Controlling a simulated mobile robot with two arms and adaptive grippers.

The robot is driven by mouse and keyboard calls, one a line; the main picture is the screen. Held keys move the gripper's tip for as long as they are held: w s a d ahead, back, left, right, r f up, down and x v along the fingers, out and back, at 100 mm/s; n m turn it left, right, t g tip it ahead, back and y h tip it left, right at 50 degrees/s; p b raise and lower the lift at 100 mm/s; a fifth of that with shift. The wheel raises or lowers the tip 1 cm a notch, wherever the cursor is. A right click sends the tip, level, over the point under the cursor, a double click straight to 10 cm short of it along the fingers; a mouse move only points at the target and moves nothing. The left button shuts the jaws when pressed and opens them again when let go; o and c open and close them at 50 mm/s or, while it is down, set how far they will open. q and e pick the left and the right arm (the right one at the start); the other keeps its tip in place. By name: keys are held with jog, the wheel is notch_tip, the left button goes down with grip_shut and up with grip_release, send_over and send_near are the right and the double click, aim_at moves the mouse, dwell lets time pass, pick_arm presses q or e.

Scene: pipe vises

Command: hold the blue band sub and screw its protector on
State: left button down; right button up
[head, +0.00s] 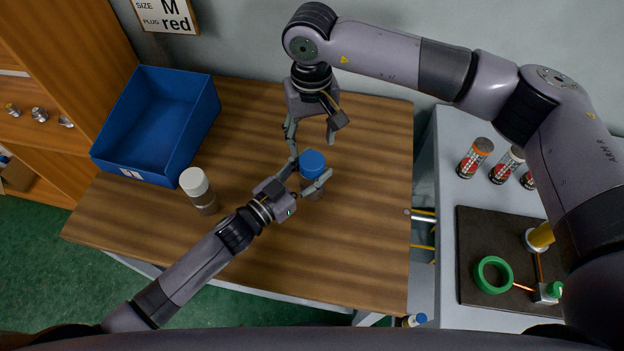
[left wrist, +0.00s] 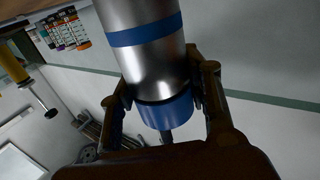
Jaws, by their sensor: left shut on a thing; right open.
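The blue band sub (left wrist: 150,55) is a shiny metal cylinder with a blue band, seen upside down in the left wrist view. A blue protector (head: 313,161) sits on its upper end in the head view; the protector also shows in the left wrist view (left wrist: 167,110). I cannot tell how far it is screwed on. My left gripper (head: 308,178) is shut on the sub, its fingers on either side just below the protector. My right gripper (head: 311,143) is open and empty, pointing down just above and behind the protector.
An empty blue bin (head: 150,125) lies at the back left. A side bench at right holds cans (head: 475,157) and a green ring (head: 493,274). The table's front right is clear.

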aim_at(312, 160)
jog(key=n, duration=0.3)
jog(key=shift+n, duration=0.4)
jog(key=n, duration=0.4)
jog(key=shift+f, duration=4.05)
jog(key=shift+c, duration=0.5)
jog(key=c, duration=0.9)
jog(key=m, duration=0.2)
jog(key=shift+m, duration=0.3)
